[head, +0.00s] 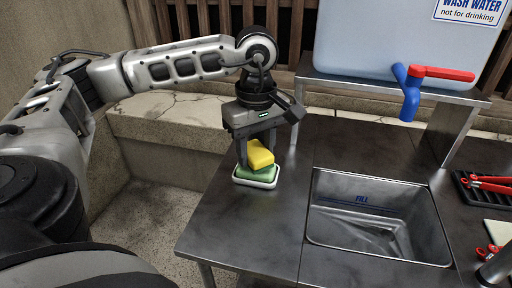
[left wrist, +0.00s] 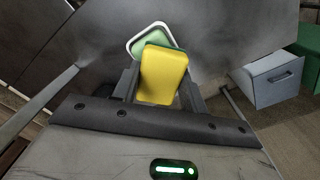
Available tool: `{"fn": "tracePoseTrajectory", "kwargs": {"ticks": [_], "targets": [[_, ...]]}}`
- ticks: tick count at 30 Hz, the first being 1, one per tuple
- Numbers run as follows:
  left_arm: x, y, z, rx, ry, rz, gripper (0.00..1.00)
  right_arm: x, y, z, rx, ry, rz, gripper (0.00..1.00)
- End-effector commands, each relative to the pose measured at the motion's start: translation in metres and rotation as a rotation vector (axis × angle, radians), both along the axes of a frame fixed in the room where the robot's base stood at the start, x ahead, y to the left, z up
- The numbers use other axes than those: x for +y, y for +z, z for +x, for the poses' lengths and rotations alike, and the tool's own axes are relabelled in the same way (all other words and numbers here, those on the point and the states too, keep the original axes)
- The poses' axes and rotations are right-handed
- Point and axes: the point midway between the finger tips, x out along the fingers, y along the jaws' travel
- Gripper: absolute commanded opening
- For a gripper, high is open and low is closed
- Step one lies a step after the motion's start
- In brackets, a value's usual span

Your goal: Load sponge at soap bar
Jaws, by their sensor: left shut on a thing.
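My left gripper (head: 255,158) is shut on a yellow sponge (head: 259,154) and points down over the table's left part. The sponge also fills the space between the fingers in the left wrist view (left wrist: 162,76). Directly below it is a green soap bar (head: 258,174) in a white-rimmed dish (head: 243,182). In the left wrist view the green soap (left wrist: 150,42) shows partly behind the sponge. The sponge is at the soap's top; I cannot tell whether they touch. My right gripper is not in view.
A metal sink (head: 378,212) marked FILL is set in the dark table (head: 235,222), right of the dish. A water tank (head: 390,40) with a blue tap (head: 410,98) and red handle stands behind. Red-handled tools (head: 490,182) lie at the right edge.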

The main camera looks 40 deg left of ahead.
Motion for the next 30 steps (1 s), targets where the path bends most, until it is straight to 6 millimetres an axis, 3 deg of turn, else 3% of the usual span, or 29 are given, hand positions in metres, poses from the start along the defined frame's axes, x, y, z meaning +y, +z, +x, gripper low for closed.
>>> {"fn": "tracePoseTrajectory", "kwargs": {"ticks": [30], "targets": [[0.0,-0.01,0.0,0.0,0.0,0.0,0.25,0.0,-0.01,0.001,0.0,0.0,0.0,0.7]]}}
